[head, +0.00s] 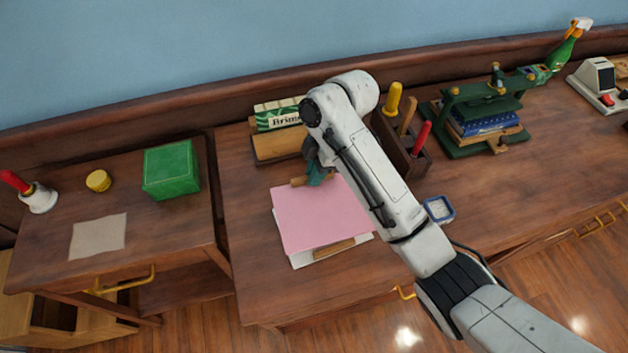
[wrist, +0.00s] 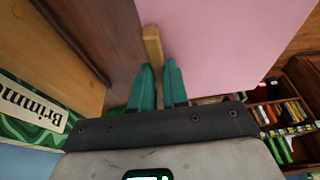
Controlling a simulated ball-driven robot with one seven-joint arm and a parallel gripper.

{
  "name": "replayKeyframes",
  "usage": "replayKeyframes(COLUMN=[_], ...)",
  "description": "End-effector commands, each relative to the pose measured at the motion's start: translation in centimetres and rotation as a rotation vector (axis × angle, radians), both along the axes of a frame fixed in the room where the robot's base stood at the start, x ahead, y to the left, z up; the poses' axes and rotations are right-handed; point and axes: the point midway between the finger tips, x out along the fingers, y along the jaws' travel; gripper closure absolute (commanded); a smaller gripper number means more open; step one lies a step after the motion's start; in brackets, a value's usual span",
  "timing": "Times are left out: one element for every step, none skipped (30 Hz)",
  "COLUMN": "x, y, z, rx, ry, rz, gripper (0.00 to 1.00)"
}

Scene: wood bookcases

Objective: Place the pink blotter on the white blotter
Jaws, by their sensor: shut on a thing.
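The pink blotter (head: 312,217) is a flat pink sheet with a wooden strip (wrist: 152,45) along its far edge. The white blotter (head: 301,260) shows beneath it as a pale margin at the near side, with a wooden strip (head: 334,250) at its near edge; the rest is hidden. My gripper (head: 312,180) is at the pink blotter's far edge. In the wrist view its teal fingers (wrist: 158,72) are shut on the wooden strip, and the pink sheet (wrist: 235,45) fills the right. I cannot tell whether the pink blotter touches the white one.
A wooden box with a "Brimm" label (head: 279,117) stands just behind my gripper. A rack of coloured handles (head: 402,150) and a blue-rimmed dish (head: 439,209) lie right of my arm. A green press (head: 485,110) stands farther right. The desk left of the blotters is clear.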

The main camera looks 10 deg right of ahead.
Motion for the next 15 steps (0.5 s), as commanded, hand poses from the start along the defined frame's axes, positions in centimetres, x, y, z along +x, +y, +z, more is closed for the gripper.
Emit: replayKeyframes(x=[0.2,0.3,0.4,0.5,0.7,0.9,0.8,0.8,0.7,0.7,0.8,0.8,0.8,0.8,0.8], y=[0.1,0.1,0.1,0.1,0.1,0.1,0.1,0.1,0.1,0.1,0.0,0.0,0.0,0.0,0.1], z=[-0.3,-0.4,-0.6,-0.7,-0.9,-1.2,-1.6,-2.0,-2.6,-3.0,-3.3,-3.7,-3.9,-4.0,-4.1], rx=[0.000,0.000,0.000,0.000,0.000,-0.001,-0.001,-0.001,-0.001,-0.001,-0.001,-0.001,-0.001,-0.001,-0.001], ry=[0.001,0.000,0.001,0.001,0.001,0.001,0.004,0.003,0.004,0.003,0.002,0.002,0.001,0.000,-0.001], rz=[0.000,0.000,-0.001,-0.001,-0.001,-0.002,-0.002,-0.001,-0.001,-0.001,-0.001,-0.001,-0.002,-0.001,-0.001], gripper=[1.00,1.00,1.00,1.00,1.00,1.00,1.00,1.00,1.00,1.00,1.00,1.00,1.00,1.00,1.00])
